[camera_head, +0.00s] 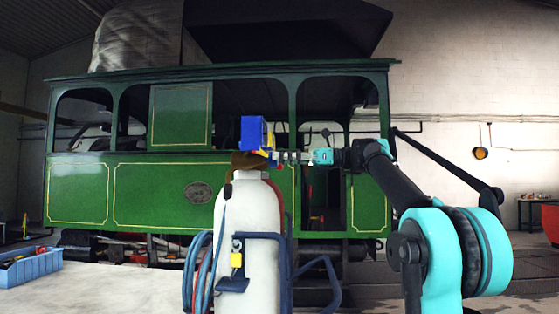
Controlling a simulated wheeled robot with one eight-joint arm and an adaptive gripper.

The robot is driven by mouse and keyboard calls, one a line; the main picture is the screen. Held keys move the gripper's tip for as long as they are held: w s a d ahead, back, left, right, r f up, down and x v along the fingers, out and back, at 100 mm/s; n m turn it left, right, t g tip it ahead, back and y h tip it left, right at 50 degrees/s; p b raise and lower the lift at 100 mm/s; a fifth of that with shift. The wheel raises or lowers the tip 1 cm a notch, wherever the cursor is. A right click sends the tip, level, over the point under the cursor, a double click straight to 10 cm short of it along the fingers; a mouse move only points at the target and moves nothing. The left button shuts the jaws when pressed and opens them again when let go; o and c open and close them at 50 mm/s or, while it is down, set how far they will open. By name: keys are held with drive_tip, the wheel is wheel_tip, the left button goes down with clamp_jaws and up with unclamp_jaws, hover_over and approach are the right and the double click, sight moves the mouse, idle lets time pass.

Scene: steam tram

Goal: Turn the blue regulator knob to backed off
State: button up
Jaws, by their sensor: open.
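The blue regulator knob (254,133) looks like a blocky blue shape with a yellow edge. It sits above the brown top (246,162) of a white gas cylinder (246,215), near the middle of the head view. My gripper (279,157) comes in from the right, level with the lower right side of the knob. It is open. The fingertips are close to the yellow part under the knob; I cannot tell whether they touch it. The fingers are small here, and the knob's turned position does not show.
The cylinder stands in a dark blue frame (290,270) with hoses (196,265) on its left. A green tram (150,190) fills the space behind. A blue crate (30,268) with items stands at far left. Pale floor is clear between crate and cylinder.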

drive_tip(key=shift+a, duration=0.45)
drive_tip(key=c, duration=1.2)
drive_tip(key=shift+o, duration=0.2)
drive_tip(key=shift+n, duration=0.3)
drive_tip(key=n, duration=2.2)
drive_tip(key=shift+s+f, duration=0.2)
drive_tip(key=shift+f, duration=0.05)
drive_tip(key=shift+n, duration=0.3)
